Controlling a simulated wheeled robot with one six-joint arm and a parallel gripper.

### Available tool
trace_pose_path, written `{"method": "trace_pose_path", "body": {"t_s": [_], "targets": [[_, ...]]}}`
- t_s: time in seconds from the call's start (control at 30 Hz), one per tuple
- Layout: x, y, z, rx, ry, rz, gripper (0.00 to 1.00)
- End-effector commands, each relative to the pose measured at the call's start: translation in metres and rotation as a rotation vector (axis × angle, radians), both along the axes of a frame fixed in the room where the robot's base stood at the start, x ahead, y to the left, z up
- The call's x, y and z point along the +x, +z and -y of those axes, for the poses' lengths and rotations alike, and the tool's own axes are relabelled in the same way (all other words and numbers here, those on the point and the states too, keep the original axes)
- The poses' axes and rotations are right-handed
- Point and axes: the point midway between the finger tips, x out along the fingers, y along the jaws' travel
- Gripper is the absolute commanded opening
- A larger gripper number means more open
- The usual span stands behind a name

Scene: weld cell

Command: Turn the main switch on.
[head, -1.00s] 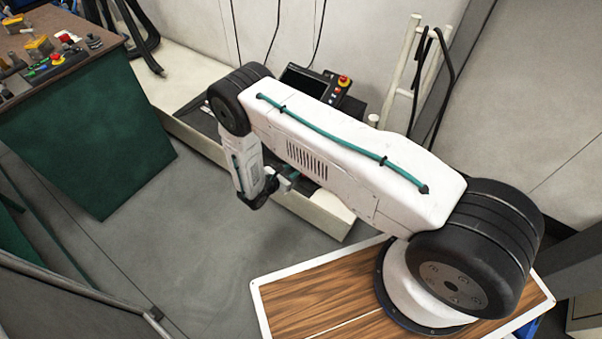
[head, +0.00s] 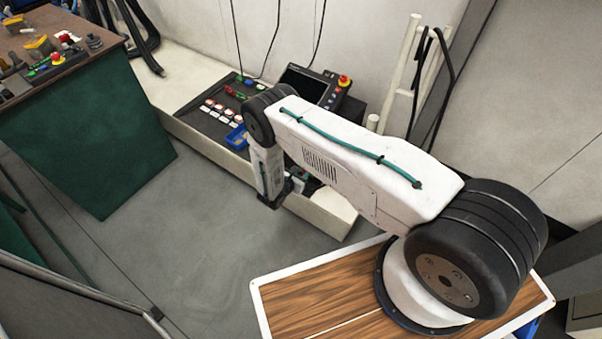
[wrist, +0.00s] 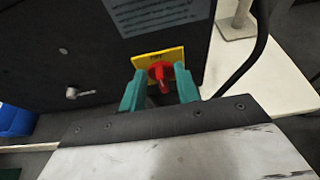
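The main switch (wrist: 159,72) shows in the wrist view as a red rotary handle on a yellow plate (wrist: 173,54), set in the front of a dark cabinet (wrist: 60,40). The handle looks roughly upright; the lettering on the plate is too small to read. My gripper (wrist: 160,81) is open, with one teal finger on each side of the red handle. Gaps show between handle and fingers, and I cannot tell how far the tips reach along it. In the head view my arm hides the switch.
A blue bin (head: 237,138) sits at the console's front. A silver key-like part (wrist: 76,92) sticks out left of the switch. The floor (head: 200,240) is clear.

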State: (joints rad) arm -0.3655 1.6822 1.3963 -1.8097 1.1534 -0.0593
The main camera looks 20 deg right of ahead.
Motion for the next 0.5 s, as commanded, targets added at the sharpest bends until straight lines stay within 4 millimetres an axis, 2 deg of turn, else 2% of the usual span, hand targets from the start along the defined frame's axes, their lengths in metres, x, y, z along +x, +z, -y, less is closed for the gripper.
{"method": "trace_pose_path", "body": {"t_s": [0.1,0.2,0.5], "targets": [[-0.0001,0.0,0.0,0.0,0.0,0.0,0.29],[-0.0002,0.0001,-0.0001,0.0,0.0,0.0,0.01],[0.0004,0.0002,0.0014,0.003,-0.002,0.004,0.0]]}}
